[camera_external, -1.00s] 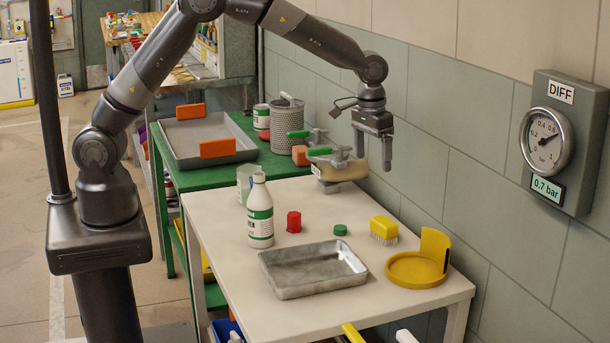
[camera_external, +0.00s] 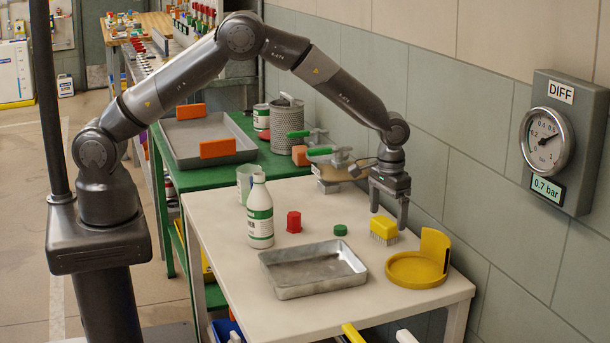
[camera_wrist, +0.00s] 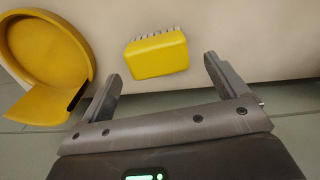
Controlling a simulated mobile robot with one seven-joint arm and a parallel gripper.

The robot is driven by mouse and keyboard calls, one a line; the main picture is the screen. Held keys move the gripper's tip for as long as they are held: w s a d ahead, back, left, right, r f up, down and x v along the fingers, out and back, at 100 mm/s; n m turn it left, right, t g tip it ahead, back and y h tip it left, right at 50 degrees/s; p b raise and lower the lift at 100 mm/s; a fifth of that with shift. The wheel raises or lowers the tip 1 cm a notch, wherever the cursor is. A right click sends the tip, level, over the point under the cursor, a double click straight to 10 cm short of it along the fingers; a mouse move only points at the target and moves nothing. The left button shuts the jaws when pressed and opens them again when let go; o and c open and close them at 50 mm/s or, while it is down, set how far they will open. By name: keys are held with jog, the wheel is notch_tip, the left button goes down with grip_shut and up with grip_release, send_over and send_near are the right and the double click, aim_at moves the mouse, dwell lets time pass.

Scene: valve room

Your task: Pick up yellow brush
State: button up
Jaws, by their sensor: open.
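The yellow brush (camera_external: 384,229) stands on the white table with its pale bristles down, near the wall-side edge. In the wrist view the yellow brush (camera_wrist: 157,55) lies ahead of and between the two fingers, apart from both. My gripper (camera_external: 389,220) is open and empty, with its fingers pointing down just above and around the brush in the outside view. In the wrist view my gripper (camera_wrist: 163,75) shows both fingertips spread wider than the brush. I cannot tell exactly how high the fingertips are above the table.
A yellow round holder with an upright back (camera_external: 417,268) stands close to the right of the brush. A metal tray (camera_external: 313,268), a green cap (camera_external: 340,230), a red cap (camera_external: 294,222) and a white bottle (camera_external: 260,212) share the table (camera_external: 215,225). The wall is close behind.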

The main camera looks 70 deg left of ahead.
aim_at(388, 220)
notch_tip(388, 220, down, 4)
jog(key=shift+w+f, duration=0.15)
jog(key=shift+f, duration=0.05)
jog(key=c, duration=1)
jog(key=shift+c, duration=0.5)
jog(key=shift+r, duration=0.15)
